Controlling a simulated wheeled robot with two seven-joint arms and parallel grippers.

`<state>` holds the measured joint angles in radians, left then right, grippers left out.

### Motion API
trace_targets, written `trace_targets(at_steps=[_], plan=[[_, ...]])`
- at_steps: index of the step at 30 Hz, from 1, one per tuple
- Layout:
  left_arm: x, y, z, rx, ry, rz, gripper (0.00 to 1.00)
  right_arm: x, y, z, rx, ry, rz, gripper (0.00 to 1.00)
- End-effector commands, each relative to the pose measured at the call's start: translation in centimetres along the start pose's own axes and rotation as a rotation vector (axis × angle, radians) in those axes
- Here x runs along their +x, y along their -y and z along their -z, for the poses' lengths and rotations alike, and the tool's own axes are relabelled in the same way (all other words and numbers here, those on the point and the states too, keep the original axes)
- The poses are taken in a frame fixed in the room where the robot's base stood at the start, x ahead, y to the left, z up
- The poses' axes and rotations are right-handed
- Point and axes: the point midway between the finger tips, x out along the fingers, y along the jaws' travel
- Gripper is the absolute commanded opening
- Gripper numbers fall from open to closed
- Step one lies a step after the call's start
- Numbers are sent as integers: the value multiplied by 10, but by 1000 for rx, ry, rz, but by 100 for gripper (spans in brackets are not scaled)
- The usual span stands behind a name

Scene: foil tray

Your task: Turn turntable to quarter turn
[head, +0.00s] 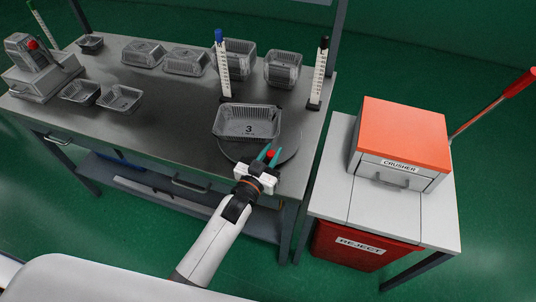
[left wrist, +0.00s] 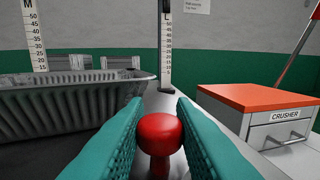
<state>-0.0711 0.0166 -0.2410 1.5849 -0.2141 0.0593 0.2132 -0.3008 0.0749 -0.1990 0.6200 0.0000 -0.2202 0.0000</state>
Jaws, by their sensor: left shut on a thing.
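The turntable is a round grey disc (head: 290,150) at the front right corner of the metal bench. A red knob (head: 271,154) stands at the disc's front. My left gripper (head: 269,155) is shut on this knob, with a teal finger on each side; the knob's round top shows between the fingers in the left wrist view (left wrist: 159,133). The gripper hides part of the disc's front. My right gripper is not in view.
Two upright scales, blue-topped (head: 223,70) and black-topped (head: 319,75), stand behind the turntable. Several foil trays (head: 187,61) lie along the bench's back. A crusher (head: 400,145) with an orange lid stands on a table to the right, above a red reject bin (head: 360,246).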

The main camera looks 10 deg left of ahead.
Motion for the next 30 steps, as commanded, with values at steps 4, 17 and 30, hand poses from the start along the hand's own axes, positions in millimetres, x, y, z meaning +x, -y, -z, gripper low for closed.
trace_targets(at_steps=[4, 17, 30], plan=[[2, 2, 0, -2, 2, -17, 0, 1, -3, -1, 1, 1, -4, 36], [2, 2, -1, 1, 3, -24, 0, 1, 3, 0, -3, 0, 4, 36], [2, 2, 0, 1, 1, -24, 42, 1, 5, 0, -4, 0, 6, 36]])
